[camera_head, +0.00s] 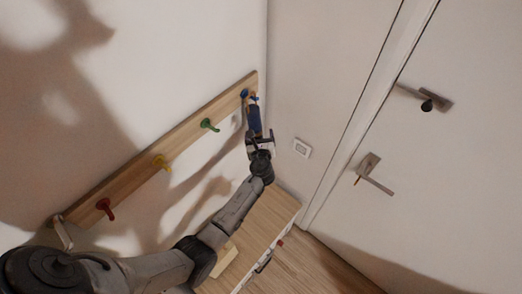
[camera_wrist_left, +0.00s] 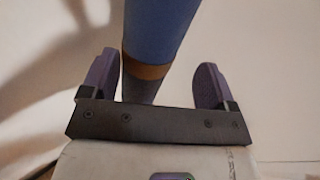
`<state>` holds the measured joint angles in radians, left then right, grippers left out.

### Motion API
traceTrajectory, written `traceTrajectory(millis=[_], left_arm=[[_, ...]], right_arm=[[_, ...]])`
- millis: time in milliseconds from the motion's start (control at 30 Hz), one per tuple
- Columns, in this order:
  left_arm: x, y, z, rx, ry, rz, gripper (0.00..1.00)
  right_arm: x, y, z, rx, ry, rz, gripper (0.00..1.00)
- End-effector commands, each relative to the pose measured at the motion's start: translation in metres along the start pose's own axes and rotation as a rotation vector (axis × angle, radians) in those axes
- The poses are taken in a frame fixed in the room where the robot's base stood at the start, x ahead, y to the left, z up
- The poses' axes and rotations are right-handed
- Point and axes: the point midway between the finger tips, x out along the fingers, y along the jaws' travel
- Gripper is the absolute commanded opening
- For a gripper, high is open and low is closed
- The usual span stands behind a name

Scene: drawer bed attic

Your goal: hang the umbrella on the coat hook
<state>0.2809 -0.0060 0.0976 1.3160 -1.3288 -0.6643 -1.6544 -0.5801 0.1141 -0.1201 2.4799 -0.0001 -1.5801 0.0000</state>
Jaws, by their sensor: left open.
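The blue umbrella (camera_head: 255,124) hangs close to upright near the right end of the wooden coat rack (camera_head: 135,167). Its upper end meets the blue coat hook (camera_head: 245,93); whether its handle sits over the hook is too small to tell. My left gripper (camera_head: 259,140) is at the umbrella's lower part. In the left wrist view the umbrella (camera_wrist_left: 157,35), blue with a brown band and a greyish end, lies between the spread fingers of my left gripper (camera_wrist_left: 155,82), with a gap on each side. My right gripper is not in view.
Green (camera_head: 210,125), yellow (camera_head: 162,162) and red (camera_head: 104,207) hooks on the rack look empty. A wooden-topped drawer cabinet (camera_head: 272,212) stands below. A white door with a metal handle (camera_head: 374,175) is at right, and a wall switch (camera_head: 301,148) is beside the corner.

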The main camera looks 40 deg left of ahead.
Motion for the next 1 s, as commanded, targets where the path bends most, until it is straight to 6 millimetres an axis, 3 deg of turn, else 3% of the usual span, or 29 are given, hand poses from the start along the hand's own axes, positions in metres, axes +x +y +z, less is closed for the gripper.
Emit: traceTrajectory(millis=[200,500,700,1000], left_arm=[[-0.047,0.0,0.0,-0.001,0.001,-0.002,0.81],[-0.091,0.0,0.0,0.001,0.0,-0.001,0.81],[-0.104,0.0,0.0,0.0,-0.001,-0.001,0.81],[-0.107,0.0,0.001,-0.008,-0.001,0.0,0.81]], right_arm=[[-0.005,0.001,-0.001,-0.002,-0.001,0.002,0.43],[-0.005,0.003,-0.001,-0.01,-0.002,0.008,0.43],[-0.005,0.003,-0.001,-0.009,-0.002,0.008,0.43],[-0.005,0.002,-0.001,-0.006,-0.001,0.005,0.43]])
